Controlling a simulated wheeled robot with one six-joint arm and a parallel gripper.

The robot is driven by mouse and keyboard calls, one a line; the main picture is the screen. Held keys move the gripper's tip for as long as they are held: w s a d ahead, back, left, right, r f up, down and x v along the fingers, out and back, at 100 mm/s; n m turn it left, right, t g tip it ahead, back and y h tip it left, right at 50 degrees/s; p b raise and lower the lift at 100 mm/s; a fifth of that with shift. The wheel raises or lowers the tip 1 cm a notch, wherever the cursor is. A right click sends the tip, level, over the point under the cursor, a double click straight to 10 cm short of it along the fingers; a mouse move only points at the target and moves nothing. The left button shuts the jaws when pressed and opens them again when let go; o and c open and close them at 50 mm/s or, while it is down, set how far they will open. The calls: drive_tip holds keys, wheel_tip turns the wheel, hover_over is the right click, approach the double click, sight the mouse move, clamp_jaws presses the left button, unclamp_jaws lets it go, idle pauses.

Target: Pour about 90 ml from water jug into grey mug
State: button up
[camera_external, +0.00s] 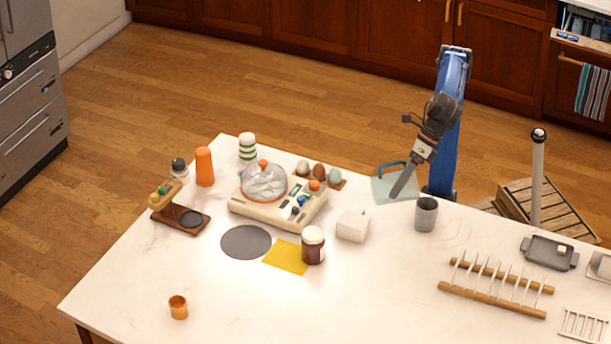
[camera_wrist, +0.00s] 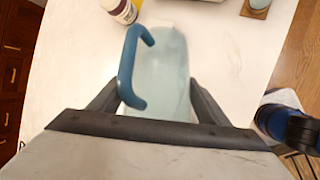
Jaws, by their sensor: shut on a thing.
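The water jug is a pale teal, see-through vessel with a blue handle; it shows in the external view (camera_external: 382,189) and the wrist view (camera_wrist: 168,75). My gripper (camera_external: 399,187) is shut on the jug, with a finger on each side of its body in the wrist view (camera_wrist: 155,104). The jug looks tipped over, with its handle on the upper side. The grey mug (camera_external: 426,215) stands upright on the counter, just right of the jug in the external view. I do not make out the mug in the wrist view. The water level and the mug's contents cannot be told.
A white box (camera_external: 353,227) and a dark jar with a pale lid (camera_external: 313,246) stand left of the mug. A cream appliance with a dome (camera_external: 277,207) is farther left. A wooden dish rack (camera_external: 495,286) lies to the right. The front middle of the counter is clear.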

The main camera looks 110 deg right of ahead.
drive_tip(key=shift+s+a+r+t+p, duration=0.25)
drive_tip(key=shift+s+t+p, duration=0.15)
drive_tip(key=shift+s+p, duration=0.15)
idle(0.8)
drive_tip(key=shift+w+d+f+g, duration=0.25)
drive_tip(key=shift+w+d+g, duration=0.1)
drive_tip(key=shift+w+g, duration=0.35)
drive_tip(key=shift+w+d+f+m+g+y+b, duration=0.15)
drive_tip(key=shift+w+f+g+y+b, duration=0.15)
drive_tip(key=shift+f+g, duration=0.35)
drive_tip(key=shift+w+f+m+g+y+b, duration=0.15)
drive_tip(key=shift+w+f+g+y+b, duration=0.15)
drive_tip(key=shift+f+g, duration=0.35)
drive_tip(key=shift+r+g+y, duration=0.3)
drive_tip(key=shift+g, duration=0.3)
drive_tip(key=shift+w+g, duration=0.1)
drive_tip(key=shift+g, duration=0.2)
